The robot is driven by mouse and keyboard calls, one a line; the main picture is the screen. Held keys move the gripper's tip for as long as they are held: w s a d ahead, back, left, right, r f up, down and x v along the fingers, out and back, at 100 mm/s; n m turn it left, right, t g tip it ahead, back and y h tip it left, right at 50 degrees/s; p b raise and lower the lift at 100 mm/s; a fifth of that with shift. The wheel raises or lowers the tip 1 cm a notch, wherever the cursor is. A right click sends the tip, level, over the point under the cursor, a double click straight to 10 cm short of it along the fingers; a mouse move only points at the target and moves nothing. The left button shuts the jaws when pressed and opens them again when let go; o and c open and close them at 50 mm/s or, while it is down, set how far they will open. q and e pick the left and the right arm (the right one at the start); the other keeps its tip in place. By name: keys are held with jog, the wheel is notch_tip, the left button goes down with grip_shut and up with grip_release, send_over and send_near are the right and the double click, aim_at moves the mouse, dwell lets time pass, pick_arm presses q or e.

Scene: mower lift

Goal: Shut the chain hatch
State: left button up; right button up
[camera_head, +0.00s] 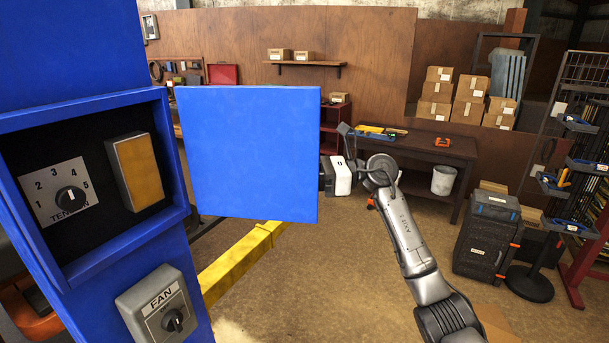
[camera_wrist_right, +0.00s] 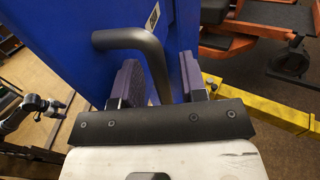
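The chain hatch (camera_head: 248,152) is a flat blue door standing wide open to the right of the blue housing (camera_head: 88,98). The housing's recess, with a tension dial (camera_head: 70,196) and a yellow block (camera_head: 134,172), is uncovered. My right gripper reaches behind the hatch's right edge and is mostly hidden in the head view. In the right wrist view, my right gripper (camera_wrist_right: 162,80) has its fingers apart on either side of a dark bent handle (camera_wrist_right: 130,39) by a blue panel. Contact is unclear. A small arm end, probably my left gripper (camera_wrist_right: 55,107), shows at far left, too small to read.
A fan switch (camera_head: 162,308) sits on the housing below the recess. A yellow beam (camera_head: 240,262) runs low beneath the hatch. A workbench (camera_head: 430,147) and a black wheeled case (camera_head: 488,240) stand farther back. Floor between them is mostly clear.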

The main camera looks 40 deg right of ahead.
jog(key=shift+c, duration=0.4)
grip_shut()
